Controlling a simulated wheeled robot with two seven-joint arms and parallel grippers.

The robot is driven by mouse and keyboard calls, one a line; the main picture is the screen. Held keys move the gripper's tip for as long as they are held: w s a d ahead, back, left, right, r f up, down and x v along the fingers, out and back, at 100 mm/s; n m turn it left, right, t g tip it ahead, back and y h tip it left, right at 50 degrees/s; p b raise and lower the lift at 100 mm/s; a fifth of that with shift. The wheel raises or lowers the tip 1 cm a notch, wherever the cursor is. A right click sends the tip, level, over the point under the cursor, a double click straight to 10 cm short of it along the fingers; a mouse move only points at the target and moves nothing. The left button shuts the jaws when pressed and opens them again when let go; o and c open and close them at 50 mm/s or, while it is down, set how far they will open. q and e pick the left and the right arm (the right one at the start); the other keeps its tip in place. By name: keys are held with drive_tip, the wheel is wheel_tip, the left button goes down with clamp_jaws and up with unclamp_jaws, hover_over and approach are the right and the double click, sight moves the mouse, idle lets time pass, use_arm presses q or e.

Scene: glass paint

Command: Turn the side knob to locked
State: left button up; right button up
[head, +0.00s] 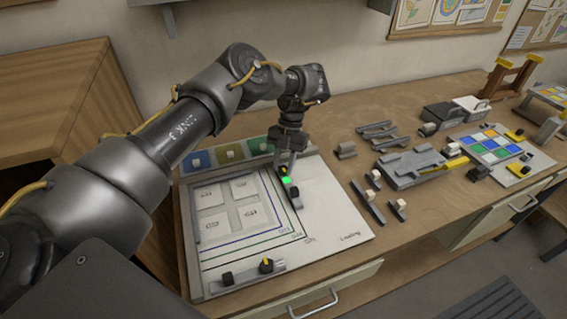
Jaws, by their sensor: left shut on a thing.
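A pale board (334,205) lies on the bench, with framed white tiles (243,189) on its left part. My left gripper (285,166) points down at the board's right rail and is shut on a small knob (283,171) there. The fingers hide most of that knob; a bit of yellow shows, and I cannot read its angle. Just in front of it on the rail are a lit green lamp (287,181) and a black block (294,192). Another black knob with a yellow pointer (266,265) sits on the front rail. My right gripper is not in view.
Blue, yellow and green pads (229,154) line the board's back edge. Grey fixtures (411,167) and a panel of coloured tiles (490,146) stand to the right. A wooden cabinet (60,95) is at the back left. The board's right part is clear.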

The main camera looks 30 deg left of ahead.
use_arm(q)
drive_tip(key=shift+m, duration=0.3)
drive_tip(key=o, duration=1)
drive_tip(key=shift+c, duration=0.2)
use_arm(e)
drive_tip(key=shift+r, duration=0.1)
